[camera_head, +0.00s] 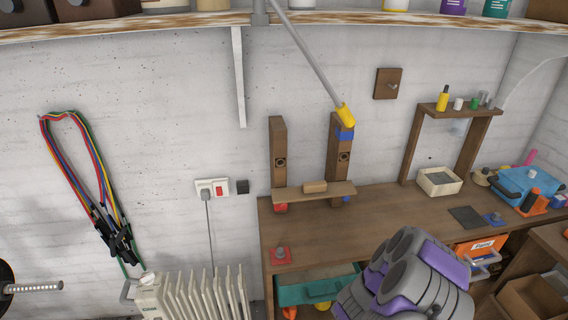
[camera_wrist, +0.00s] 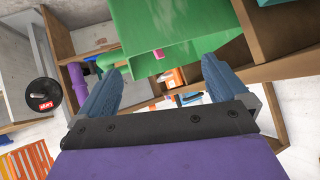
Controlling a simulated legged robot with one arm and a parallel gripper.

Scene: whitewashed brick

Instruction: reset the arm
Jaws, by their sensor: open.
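My gripper (camera_wrist: 163,68) shows in the wrist view with its two blue-grey fingers spread wide apart. Nothing is held between the fingers. A green box-like surface (camera_wrist: 165,25) lies beyond the fingertips, apart from them as far as I can tell. In the head view my purple and grey arm (camera_head: 405,280) rises at the lower right, in front of the wooden workbench (camera_head: 390,212). The fingers are not visible in the head view.
The bench carries a blue toolbox (camera_head: 528,187), a pale tray (camera_head: 439,181) and a wooden stand (camera_head: 314,190). Below are a green drawer (camera_head: 318,287) and a white radiator (camera_head: 195,298). A pole crosses the upper middle. The wrist view shows wooden shelving (camera_wrist: 285,28) and a black disc (camera_wrist: 43,97).

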